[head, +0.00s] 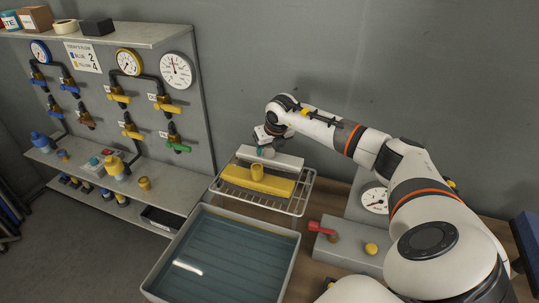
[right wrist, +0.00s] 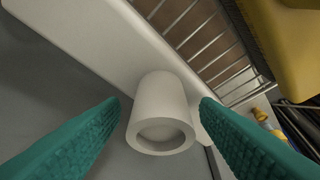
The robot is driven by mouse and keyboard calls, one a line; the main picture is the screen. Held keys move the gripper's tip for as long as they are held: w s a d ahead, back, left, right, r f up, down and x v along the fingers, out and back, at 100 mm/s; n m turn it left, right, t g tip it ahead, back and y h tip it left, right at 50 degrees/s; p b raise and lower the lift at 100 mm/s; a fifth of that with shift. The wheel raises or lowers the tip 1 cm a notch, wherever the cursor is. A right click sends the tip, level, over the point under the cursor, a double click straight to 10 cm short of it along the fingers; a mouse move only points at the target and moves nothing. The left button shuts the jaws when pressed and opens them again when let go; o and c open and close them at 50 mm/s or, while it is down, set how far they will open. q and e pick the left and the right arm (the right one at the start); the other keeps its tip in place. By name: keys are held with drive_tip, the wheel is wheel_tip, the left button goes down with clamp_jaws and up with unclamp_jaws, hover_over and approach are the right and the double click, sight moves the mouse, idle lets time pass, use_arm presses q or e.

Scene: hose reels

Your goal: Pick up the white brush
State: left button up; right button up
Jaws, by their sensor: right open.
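The white brush (head: 287,160) lies on the wire rack (head: 299,199), behind the yellow brush (head: 262,185). In the right wrist view the white brush shows as a long pale block (right wrist: 92,38) with a round upright knob (right wrist: 160,108). My right gripper (head: 265,150) is over the white brush, with its teal fingers apart on either side of the knob. A gap shows between each finger and the knob, so nothing is gripped. My left gripper is not in view.
A grey tray of water (head: 293,243) stands in front of the rack. A grey box (head: 345,250) with a red lever (head: 321,228) and a yellow knob stands to the right. A valve panel (head: 95,120) with gauges is on the left.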

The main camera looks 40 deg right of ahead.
clamp_jaws()
drive_tip(key=shift+r, duration=0.1)
